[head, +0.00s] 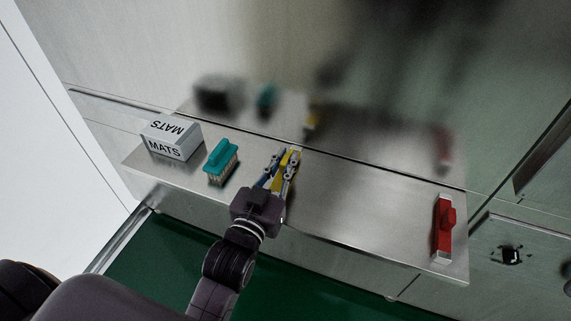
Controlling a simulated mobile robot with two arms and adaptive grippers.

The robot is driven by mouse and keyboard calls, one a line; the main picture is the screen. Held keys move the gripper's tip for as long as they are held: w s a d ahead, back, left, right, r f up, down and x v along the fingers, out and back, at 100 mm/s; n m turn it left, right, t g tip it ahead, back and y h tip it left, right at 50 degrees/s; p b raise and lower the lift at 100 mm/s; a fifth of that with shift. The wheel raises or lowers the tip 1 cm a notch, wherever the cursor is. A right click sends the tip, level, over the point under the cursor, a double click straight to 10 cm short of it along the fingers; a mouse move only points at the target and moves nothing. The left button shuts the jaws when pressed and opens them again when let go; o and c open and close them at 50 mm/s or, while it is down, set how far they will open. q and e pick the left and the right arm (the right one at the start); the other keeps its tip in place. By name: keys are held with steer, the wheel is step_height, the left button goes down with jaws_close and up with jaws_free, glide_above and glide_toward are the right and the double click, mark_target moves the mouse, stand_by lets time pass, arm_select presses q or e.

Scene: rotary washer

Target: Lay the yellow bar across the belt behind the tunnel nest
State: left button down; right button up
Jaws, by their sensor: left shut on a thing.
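My left gripper (284,166) reaches over a steel shelf from below. It is shut on the yellow bar (280,178), which shows between its fingers. Most of the bar is hidden by the fingers and palm. I cannot tell whether the bar is resting on the shelf or lifted off it. The green surface (150,262) below the shelf may be the belt; only part of it shows. I cannot make out a tunnel nest. My right gripper is not in view.
The steel shelf (355,205) holds a white box marked MATS (170,140), a teal-handled brush (222,162) left of the gripper, and a red object with white ends (446,226) at the far right. Shelf between gripper and red object is clear. A reflective wall (400,110) stands behind.

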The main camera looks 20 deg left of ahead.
arm_select(q)
steer(key=shift+f, duration=0.5)
steer(key=c, duration=1.9)
jaws_free()
steer(key=shift+f, duration=0.15)
steer(key=shift+c, duration=0.2)
